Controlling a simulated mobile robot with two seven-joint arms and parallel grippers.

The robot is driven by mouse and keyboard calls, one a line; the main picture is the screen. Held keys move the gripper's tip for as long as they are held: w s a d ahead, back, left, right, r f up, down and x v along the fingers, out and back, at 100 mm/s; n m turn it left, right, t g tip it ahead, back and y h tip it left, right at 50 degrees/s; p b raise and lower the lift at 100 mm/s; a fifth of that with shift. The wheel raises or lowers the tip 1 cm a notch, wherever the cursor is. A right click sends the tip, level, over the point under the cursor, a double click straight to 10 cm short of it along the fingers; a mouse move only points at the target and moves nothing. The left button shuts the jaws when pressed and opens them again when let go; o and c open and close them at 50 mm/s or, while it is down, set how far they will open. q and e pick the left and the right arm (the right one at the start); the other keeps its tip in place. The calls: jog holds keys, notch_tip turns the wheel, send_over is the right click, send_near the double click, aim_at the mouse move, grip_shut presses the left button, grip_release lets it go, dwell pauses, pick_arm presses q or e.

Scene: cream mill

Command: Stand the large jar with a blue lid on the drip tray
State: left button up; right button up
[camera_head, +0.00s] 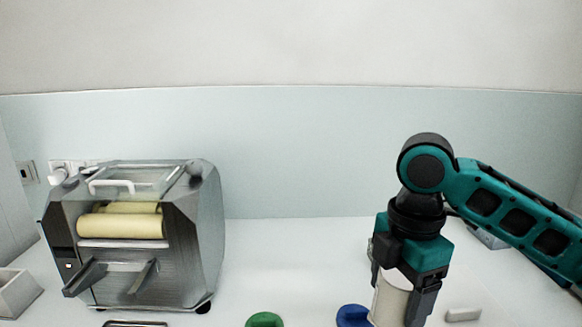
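A blue lid (353,316) shows at the bottom edge, right of centre; any jar body under it is out of frame. My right gripper (399,304) points down just right of it, with its fingers on either side of a cream cylinder (391,297). I cannot tell whether the fingers press on the cylinder, or whether it belongs to the blue lid. The front of a dark-rimmed metal tray (135,323), seemingly the drip tray, is cut off by the bottom edge below the mill. My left gripper is not in view.
The metal cream mill (150,240) with yellowish rollers stands at left. A green lid (264,320) lies between it and the blue lid. A pale open box (16,294) is at far left, a small white block (463,314) at right. The white counter behind the lids is clear.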

jog(key=m, duration=0.1)
jog(key=f+m, duration=0.1)
jog(key=m, duration=0.2)
jog(key=shift+d+f, duration=0.35)
jog(key=f+m, duration=0.1)
jog(key=m, duration=0.1)
jog(key=d+f+m, duration=0.1)
jog(key=m, duration=0.2)
jog(key=f+m, duration=0.1)
jog(key=m, duration=0.2)
jog(key=shift+s+d, duration=0.15)
jog(key=shift+d, duration=0.15)
jog(key=f+m, duration=0.1)
jog(key=m, duration=0.2)
jog(key=d+f+m, duration=0.1)
jog(key=m, duration=0.2)
jog(key=d+f+m, duration=0.1)
jog(key=m, duration=0.2)
jog(key=shift+s+f+m, duration=0.25)
jog(key=shift+s+m, duration=0.1)
jog(key=shift+m, duration=0.05)
